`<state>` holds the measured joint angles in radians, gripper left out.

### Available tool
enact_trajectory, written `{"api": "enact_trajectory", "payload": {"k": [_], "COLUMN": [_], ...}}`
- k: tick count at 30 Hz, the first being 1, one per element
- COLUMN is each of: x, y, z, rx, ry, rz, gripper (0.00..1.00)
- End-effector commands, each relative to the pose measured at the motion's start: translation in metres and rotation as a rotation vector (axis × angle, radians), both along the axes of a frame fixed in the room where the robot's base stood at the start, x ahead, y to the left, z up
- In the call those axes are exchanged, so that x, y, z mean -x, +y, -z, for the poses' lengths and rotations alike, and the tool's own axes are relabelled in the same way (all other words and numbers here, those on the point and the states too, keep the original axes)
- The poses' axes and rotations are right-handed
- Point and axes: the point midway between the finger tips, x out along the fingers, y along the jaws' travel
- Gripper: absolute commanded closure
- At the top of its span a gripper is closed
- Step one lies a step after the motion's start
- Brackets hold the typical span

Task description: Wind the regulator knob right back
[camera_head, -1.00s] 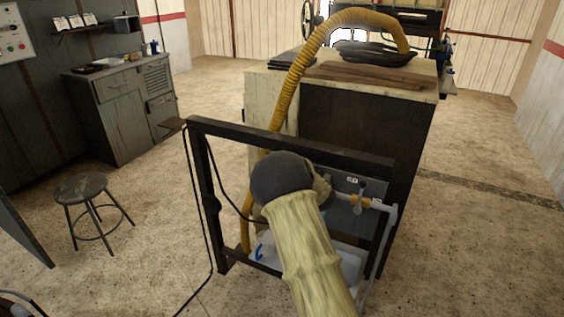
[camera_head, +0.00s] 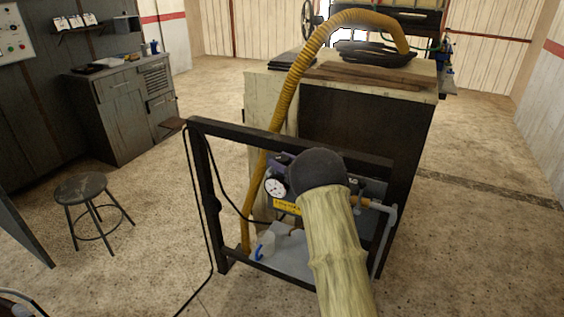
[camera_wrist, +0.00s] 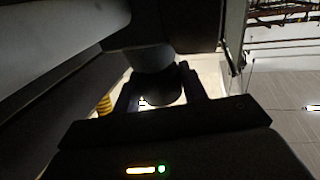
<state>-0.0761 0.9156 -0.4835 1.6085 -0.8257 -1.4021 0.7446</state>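In the head view my arm and the round dark wrist cover the middle of the black-framed rack, so the regulator knob and my gripper are hidden there. A white-faced gauge (camera_head: 274,188) shows just left of my wrist, above a yellow label (camera_head: 287,208). In the dark wrist view my gripper (camera_wrist: 163,98) has its two fingers spread apart. A dark rounded part, possibly the regulator knob (camera_wrist: 152,60), shows between and beyond them. Whether the fingers touch it cannot be told.
The black rack frame (camera_head: 290,141) surrounds the panel. A grey pipe with a brass-coloured fitting (camera_head: 366,202) is to the right of my arm. A clear cup (camera_head: 265,244) with a blue part stands at lower left. A yellow corrugated hose (camera_head: 283,105) runs down behind the frame.

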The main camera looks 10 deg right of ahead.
Motion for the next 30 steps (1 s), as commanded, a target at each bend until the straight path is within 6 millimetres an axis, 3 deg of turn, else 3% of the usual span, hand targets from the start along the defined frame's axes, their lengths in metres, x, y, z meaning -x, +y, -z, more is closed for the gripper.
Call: {"api": "enact_trajectory", "payload": {"k": [1, 3, 14, 30], "x": [0.000, 0.000, 0.000, 0.000], "y": [0.000, 0.000, 0.000, 0.000], "z": [-0.001, -0.001, -0.005, -0.091], "rx": [0.000, 0.000, -0.001, 0.000], "ry": [-0.002, -0.001, -0.001, -0.003], "rz": [-0.001, -0.001, 0.000, -0.001], "gripper": [0.47, 0.38, 0.38, 0.38]}}
